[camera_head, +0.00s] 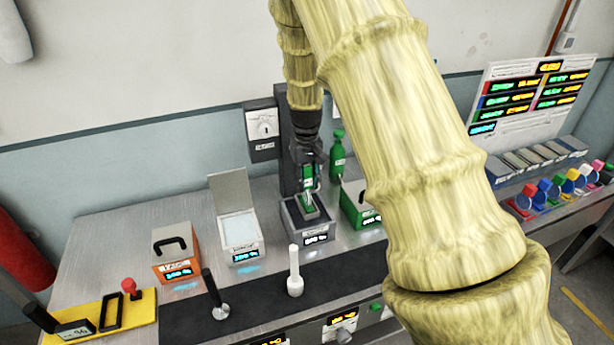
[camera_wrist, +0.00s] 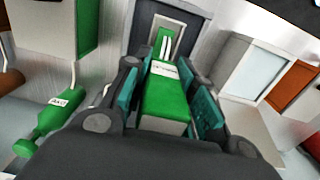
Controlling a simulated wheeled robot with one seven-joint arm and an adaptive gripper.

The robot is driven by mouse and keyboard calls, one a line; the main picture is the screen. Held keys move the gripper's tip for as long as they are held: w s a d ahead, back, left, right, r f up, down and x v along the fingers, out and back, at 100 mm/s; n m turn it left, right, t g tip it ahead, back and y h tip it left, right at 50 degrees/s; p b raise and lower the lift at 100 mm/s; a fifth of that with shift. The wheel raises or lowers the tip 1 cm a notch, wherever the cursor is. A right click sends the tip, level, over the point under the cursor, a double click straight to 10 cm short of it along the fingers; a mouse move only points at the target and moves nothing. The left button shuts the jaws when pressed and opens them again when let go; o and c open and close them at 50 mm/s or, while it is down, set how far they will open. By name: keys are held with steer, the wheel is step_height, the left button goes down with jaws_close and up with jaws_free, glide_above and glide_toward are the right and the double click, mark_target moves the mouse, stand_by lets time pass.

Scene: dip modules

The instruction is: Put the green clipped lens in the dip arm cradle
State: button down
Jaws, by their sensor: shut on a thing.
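My gripper (camera_head: 308,165) is shut on a green clip with a white label band, the green clipped lens (camera_wrist: 167,97). In the wrist view the clip sits between the two teal finger pads (camera_wrist: 165,105). Its far end, with a pale slotted tip, reaches the light recess of a dark grey module. In the head view the green piece (camera_head: 308,178) hangs upright over the dark module with a lit display (camera_head: 318,239). I cannot tell whether this module is the dip arm cradle, or whether the tip touches it. The lens itself is not clearly visible.
An orange lidded box (camera_head: 175,252) and an open white box (camera_head: 240,228) stand left of the module. A green bottle (camera_head: 338,155) and a green box (camera_head: 358,206) stand close on the right. A white lever (camera_head: 294,272) rises in front.

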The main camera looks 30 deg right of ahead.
steer(key=shift+s+f, duration=0.15)
steer(key=shift+s, duration=0.05)
steer(key=shift+w, duration=0.1)
steer(key=shift+f, duration=0.2)
steer(key=c, duration=1.2)
jaws_free()
steer(key=shift+o, duration=0.2)
steer(key=shift+r, duration=0.1)
step_height(320, 180, up, 12)
steer(key=b, duration=0.4)
steer(key=shift+r, duration=0.1)
